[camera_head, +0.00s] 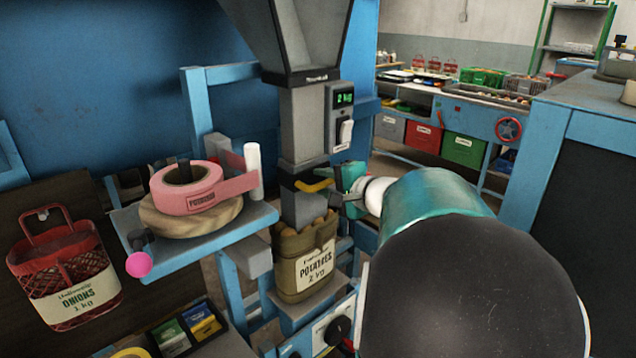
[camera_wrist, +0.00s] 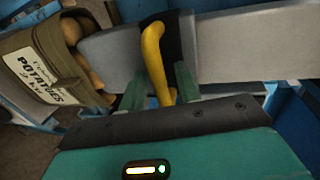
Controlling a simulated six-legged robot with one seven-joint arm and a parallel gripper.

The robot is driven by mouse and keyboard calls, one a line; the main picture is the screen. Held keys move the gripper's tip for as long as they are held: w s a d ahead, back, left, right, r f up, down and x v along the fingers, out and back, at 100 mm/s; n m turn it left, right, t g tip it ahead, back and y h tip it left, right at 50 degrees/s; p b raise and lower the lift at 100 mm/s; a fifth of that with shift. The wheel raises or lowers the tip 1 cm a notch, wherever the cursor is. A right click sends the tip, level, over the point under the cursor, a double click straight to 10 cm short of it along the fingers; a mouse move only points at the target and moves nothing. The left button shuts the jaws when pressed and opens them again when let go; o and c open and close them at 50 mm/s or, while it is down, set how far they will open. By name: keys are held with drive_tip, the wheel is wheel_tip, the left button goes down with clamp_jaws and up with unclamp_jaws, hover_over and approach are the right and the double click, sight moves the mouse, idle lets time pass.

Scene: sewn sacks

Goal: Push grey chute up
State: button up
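The grey chute (camera_head: 302,207) hangs under the hopper in the head view, with a black band and a yellow handle (camera_head: 314,185). Its lower end reaches down into the mouth of the brown potato sack (camera_head: 291,265), which stands upright with potatoes showing at the top. In the wrist view the chute (camera_wrist: 110,55) lies sideways, its end at the sack (camera_wrist: 40,75). My gripper (camera_wrist: 160,88) has its two green fingers apart, one on each side of the yellow handle (camera_wrist: 153,55). Gaps show beside the handle, so it looks open around it. In the head view my arm partly hides the fingers.
A blue shelf (camera_head: 240,223) with a pink tape roll (camera_head: 187,185) stands left of the chute. A red onion net (camera_head: 66,270) lies at the far left. The scale display (camera_head: 344,98) and a white switch are just above my gripper. A blue-framed bench (camera_head: 590,125) is at right.

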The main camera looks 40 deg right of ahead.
clamp_jaws()
wheel_tip(320, 180, up, 17)
drive_tip(key=shift+f, duration=0.1)
idle(0.5)
unclamp_jaws()
drive_tip(key=shift+f, duration=0.1)
